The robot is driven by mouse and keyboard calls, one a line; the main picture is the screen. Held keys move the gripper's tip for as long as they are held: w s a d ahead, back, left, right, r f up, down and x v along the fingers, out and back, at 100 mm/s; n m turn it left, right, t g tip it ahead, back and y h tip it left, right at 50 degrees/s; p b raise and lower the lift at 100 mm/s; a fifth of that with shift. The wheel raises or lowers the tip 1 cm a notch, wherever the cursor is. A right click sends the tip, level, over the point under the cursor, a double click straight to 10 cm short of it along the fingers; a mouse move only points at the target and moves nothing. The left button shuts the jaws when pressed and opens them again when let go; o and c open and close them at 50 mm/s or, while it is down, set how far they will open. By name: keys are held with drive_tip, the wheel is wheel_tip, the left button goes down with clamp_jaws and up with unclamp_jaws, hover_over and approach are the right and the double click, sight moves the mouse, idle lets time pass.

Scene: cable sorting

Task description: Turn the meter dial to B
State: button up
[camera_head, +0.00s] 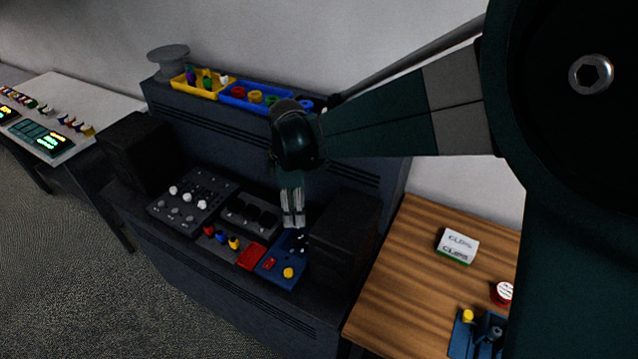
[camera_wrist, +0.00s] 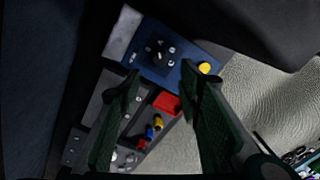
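The blue meter (camera_head: 280,278) sits near the right end of the dark bench. Its blue face also shows in the wrist view (camera_wrist: 178,72). A black dial (camera_wrist: 159,56) is on that face, with small white marks around it. I cannot read the letters or tell where the dial points. A yellow knob (camera_wrist: 205,67) sits at one corner of the face. My gripper (camera_head: 293,222) hangs over the back part of the meter, pointing down. In the wrist view its two fingers (camera_wrist: 158,84) are spread apart with nothing between them, and the dial shows just beyond their tips.
A red block (camera_head: 251,256) and several coloured plugs (camera_head: 221,238) stand left of the meter. A panel with white knobs (camera_head: 190,202) lies farther left. A dark box (camera_head: 342,240) stands close on the right. Yellow (camera_head: 197,91) and blue (camera_head: 240,103) trays sit on the upper shelf.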

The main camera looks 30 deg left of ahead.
sight(296, 238)
idle(0.3)
drive_tip(key=f+m+p, duration=0.1)
drive_tip(key=m, duration=0.2)
drive_tip(key=f+m+p, duration=0.1)
drive_tip(key=m, duration=0.3)
drive_tip(key=m+p, duration=0.1)
drive_tip(key=m, duration=0.2)
drive_tip(key=shift+s+f+t+p, duration=0.3)
drive_tip(key=shift+f, duration=0.1)
drive_tip(key=shift+s+f+m+p, duration=0.1)
drive_tip(key=shift+f+m+p, duration=0.15)
drive_tip(key=shift+m, duration=0.65)
drive_tip(key=shift+f+m+p, duration=0.1)
drive_tip(key=shift+f+m, duration=0.15)
drive_tip(key=shift+m, duration=0.65)
drive_tip(key=shift+f, duration=0.2)
drive_tip(key=shift+d+f, duration=0.1)
drive_tip(key=shift+f, duration=3.6)
drive_tip(key=c, duration=0.9)
